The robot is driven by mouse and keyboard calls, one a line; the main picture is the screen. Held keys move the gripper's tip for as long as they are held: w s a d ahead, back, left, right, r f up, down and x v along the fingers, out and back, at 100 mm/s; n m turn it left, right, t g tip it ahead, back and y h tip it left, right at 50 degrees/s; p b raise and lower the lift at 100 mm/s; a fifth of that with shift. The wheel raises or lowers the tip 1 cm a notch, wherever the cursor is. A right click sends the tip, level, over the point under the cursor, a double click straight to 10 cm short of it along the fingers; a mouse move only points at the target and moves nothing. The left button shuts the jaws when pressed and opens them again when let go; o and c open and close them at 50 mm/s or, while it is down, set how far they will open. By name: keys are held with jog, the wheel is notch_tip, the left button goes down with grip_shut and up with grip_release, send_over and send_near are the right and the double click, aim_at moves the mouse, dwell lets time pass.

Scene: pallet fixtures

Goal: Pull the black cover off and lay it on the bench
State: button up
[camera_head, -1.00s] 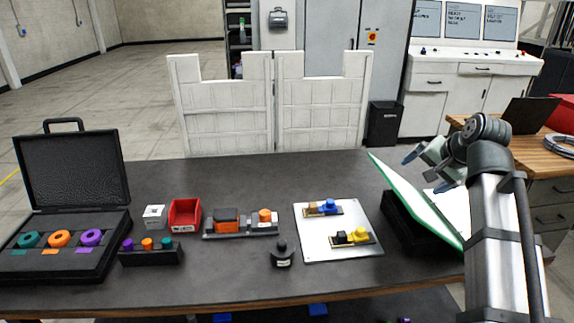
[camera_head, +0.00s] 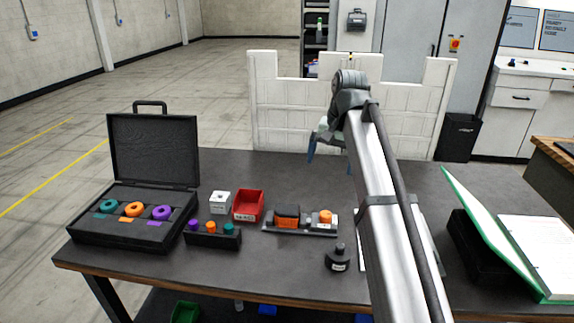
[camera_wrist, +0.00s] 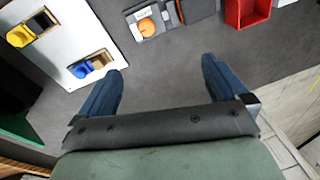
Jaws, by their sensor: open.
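My gripper (camera_head: 330,157) is open and empty, high over the back of the bench; its two blue fingers (camera_wrist: 162,68) spread apart in the wrist view. In that view, a small black block (camera_wrist: 43,19) sits beside a yellow knob (camera_wrist: 20,36) on a white plate (camera_wrist: 72,22). My arm hides both in the head view. A dark-topped block with an orange front (camera_head: 287,217) stands on a grey base beside an orange knob (camera_head: 325,216). A black knobbed piece (camera_head: 338,261) stands on the bench. I cannot tell which black part is the cover.
A blue knob (camera_wrist: 80,70) is also on the white plate. An open black case (camera_head: 150,234) with rings, a red bin (camera_head: 248,205) and a dark rack (camera_head: 212,238) are at left. Bare bench (camera_head: 255,265) shows in front.

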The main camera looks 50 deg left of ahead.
jog(key=n+h, duration=0.2)
send_over(287, 208)
notch_tip(287, 208, down, 3)
notch_tip(287, 208, down, 14)
jog(key=shift+s+d+f, duration=0.1)
jog(key=shift+s, duration=0.05)
jog(key=shift+c, duration=0.5)
jog(key=c, duration=1.2)
jog(key=shift+r, duration=0.3)
jog(key=shift+r, duration=0.15)
jog(key=shift+c, duration=1.4)
jog(key=shift+r, duration=0.1)
jog(key=shift+c, duration=0.2)
